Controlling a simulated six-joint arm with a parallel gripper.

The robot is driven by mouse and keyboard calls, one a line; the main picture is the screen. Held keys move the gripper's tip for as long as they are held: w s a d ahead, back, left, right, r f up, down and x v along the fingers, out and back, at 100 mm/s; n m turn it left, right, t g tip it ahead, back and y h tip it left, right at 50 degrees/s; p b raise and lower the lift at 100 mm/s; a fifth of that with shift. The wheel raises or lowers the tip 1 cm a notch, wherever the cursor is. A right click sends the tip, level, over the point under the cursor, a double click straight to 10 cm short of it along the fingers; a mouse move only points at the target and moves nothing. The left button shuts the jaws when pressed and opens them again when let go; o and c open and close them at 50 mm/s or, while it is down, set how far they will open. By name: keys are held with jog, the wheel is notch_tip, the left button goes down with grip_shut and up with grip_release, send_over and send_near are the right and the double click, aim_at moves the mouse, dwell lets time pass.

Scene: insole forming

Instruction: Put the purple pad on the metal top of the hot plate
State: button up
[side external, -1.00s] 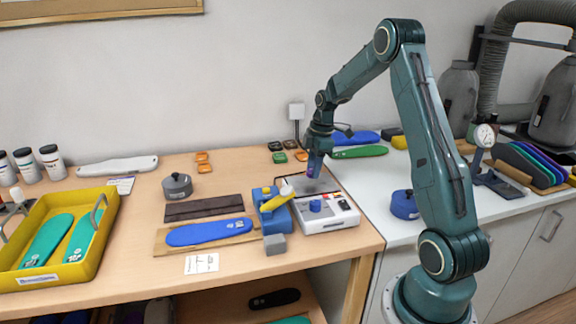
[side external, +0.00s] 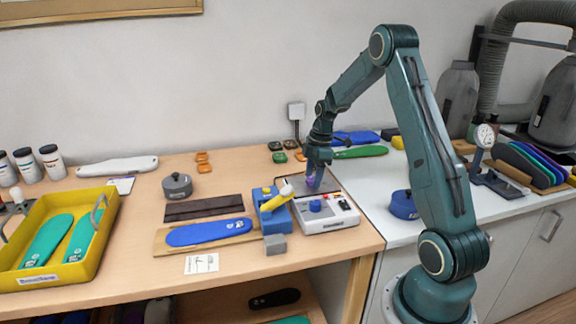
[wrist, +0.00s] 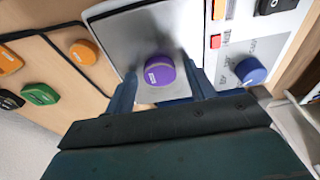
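The purple pad (wrist: 159,71) is a small round disc with a white label. In the wrist view it sits on the bare metal top (wrist: 125,35) of the hot plate, inside its edges. My gripper (wrist: 160,75) has one finger on each side of the pad, with visible gaps between fingers and pad, so it is open around it. In the side view my gripper (side external: 314,182) is low over the metal top of the hot plate (side external: 330,220), and its fingers hide most of the pad.
The hot plate's front carries a blue knob (side external: 315,206). A blue holder with a yellow tool (side external: 276,200) stands close on its left. Orange, green and dark pads (side external: 279,157) lie behind it. A blue insole (side external: 208,232) and a grey round weight (side external: 177,186) are further left.

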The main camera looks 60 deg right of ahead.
notch_tip(320, 180, up, 12)
jog(key=s+d, duration=0.1)
jog(key=shift+s+d, duration=0.15)
dwell(0.6)
jog(key=shift+r, duration=0.15)
dwell(0.4)
jog(key=s+a+r+m+t, duration=0.1)
jog(key=s+a+r, duration=0.15)
jog(key=a, duration=0.45)
jog(key=s+a+r+m+h, duration=0.1)
jog(key=a+r+m, duration=0.1)
jog(key=a+r, duration=0.35)
jog(key=s+a+r+m+t, duration=0.1)
jog(key=s+a+r, duration=0.1)
jog(key=a, duration=0.6)
jog(key=s+a+f+m+t, duration=0.2)
jog(key=s+a+m, duration=0.3)
jog(key=s+a, duration=0.5)
jog(key=s, duration=0.3)
jog(key=shift+s+a+f, duration=0.2)
jog(key=shift+s+f, duration=0.1)
jog(key=shift+s, duration=0.05)
